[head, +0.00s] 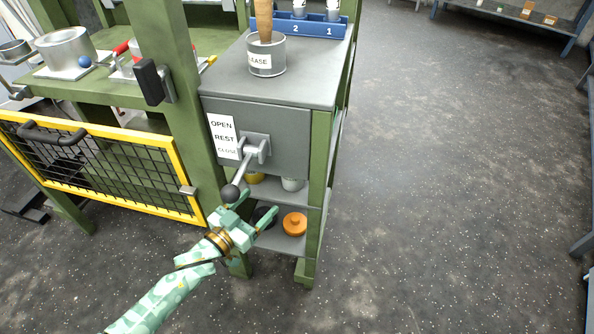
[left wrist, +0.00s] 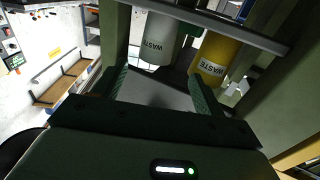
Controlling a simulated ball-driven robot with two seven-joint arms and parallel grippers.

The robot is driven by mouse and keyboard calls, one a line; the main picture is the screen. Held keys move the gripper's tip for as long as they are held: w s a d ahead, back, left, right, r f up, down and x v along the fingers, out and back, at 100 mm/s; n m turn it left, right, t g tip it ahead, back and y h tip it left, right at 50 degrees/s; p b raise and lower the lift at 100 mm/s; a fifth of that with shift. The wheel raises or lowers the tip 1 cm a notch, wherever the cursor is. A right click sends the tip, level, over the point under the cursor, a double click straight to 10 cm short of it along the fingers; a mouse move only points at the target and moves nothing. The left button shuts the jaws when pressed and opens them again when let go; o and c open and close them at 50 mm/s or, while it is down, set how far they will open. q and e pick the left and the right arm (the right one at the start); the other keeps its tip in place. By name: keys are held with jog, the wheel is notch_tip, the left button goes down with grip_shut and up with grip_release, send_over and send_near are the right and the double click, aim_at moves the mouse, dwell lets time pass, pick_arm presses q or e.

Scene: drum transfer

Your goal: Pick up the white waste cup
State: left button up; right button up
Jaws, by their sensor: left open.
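The white waste cup (head: 292,184) stands on the upper shelf under the grey cabinet; its top is hidden in the head view. In the left wrist view the white cup (left wrist: 157,38) shows its WASTE label, ahead of the fingers. A yellow waste cup (head: 255,178) is beside it, also seen in the left wrist view (left wrist: 214,58). My left gripper (head: 257,205) is open and empty in front of the shelves, apart from both cups. In the left wrist view its fingers (left wrist: 160,88) point toward the cups. My right gripper is not in view.
A lever with a black knob (head: 229,193) hangs close to my left gripper. The lower shelf holds an orange lidded item (head: 295,223) and a dark round item (head: 265,216). Green posts (head: 318,180) frame the shelves. The floor to the right is clear.

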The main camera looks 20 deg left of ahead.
aim_at(285, 179)
pick_arm(q)
jog(key=b+x, duration=0.1)
jog(key=x, duration=0.2)
jog(key=b+x, duration=0.1)
jog(key=x, duration=0.2)
jog(key=b+x, duration=0.1)
jog(key=x, duration=0.2)
jog(key=shift+w+d+f+b, duration=0.2)
jog(key=shift+f+b, duration=0.1)
jog(key=shift+b, duration=0.1)
jog(key=b+x, duration=0.1)
jog(key=x, duration=0.1)
jog(key=shift+w+d+r, duration=0.1)
jog(key=shift+w+d, duration=0.05)
jog(key=shift+w, duration=0.2)
jog(key=shift+w+d+r, duration=0.1)
jog(key=shift+w+r, duration=0.05)
jog(key=shift+w, duration=0.05)
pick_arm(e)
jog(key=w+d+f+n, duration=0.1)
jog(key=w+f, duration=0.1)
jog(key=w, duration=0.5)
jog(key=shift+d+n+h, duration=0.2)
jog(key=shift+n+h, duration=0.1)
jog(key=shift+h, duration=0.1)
pick_arm(q)
jog(key=shift+c, duration=0.2)
jog(key=c, duration=0.7)
